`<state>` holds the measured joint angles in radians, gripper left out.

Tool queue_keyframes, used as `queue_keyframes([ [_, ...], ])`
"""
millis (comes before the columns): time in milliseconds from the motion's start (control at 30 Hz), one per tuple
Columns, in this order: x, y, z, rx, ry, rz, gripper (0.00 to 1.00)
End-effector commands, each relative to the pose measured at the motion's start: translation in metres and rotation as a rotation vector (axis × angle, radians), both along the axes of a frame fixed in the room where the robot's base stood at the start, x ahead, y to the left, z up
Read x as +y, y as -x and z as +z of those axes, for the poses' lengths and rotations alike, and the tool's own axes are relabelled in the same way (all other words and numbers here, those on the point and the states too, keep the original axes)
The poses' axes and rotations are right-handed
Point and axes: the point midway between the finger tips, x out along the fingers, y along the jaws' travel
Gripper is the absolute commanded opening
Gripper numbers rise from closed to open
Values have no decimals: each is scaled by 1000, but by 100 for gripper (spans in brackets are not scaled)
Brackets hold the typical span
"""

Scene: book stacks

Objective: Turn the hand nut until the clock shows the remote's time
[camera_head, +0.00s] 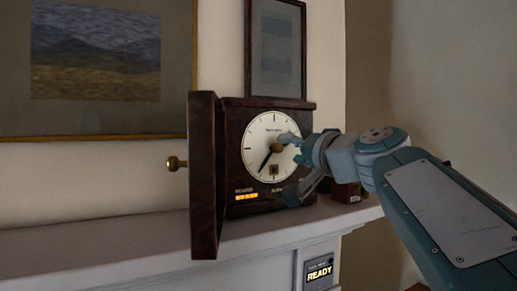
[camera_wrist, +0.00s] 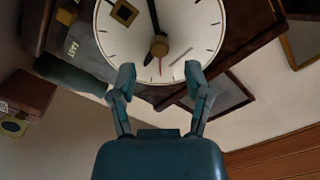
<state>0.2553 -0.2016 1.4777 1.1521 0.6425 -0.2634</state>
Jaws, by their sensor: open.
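The clock (camera_head: 258,130) has a white round dial in a dark wooden case, with its front door (camera_head: 205,175) swung open to the left. A brass hand nut (camera_wrist: 159,46) sits at the dial's centre, and also shows in the head view (camera_head: 277,148). In the head view a dark hand points down and left; another is partly hidden by my gripper. The wrist view shows dark hands and a thin red one. My gripper (camera_wrist: 158,75) is open in front of the dial, its fingers apart below the nut in that view. I cannot identify the remote.
The clock stands on a white mantel (camera_head: 110,232). An orange display (camera_head: 246,197) on the case is too small to read. A panel below the mantel reads READY (camera_head: 320,273). A small reddish-brown box (camera_head: 346,192) stands right of the clock. Framed pictures hang behind.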

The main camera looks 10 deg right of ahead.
Motion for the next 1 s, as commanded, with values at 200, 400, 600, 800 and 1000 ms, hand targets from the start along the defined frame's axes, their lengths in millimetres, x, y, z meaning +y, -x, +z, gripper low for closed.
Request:
queue_keyframes([
  [200,11,-31,0,-1,0,2,63],
  [400,15,-39,0,-1,2,1,63],
  [600,15,-39,0,-1,2,1,63],
  [800,13,-39,0,-1,1,-1,0],
  [1000,13,-39,0,-4,9,-1,0],
])
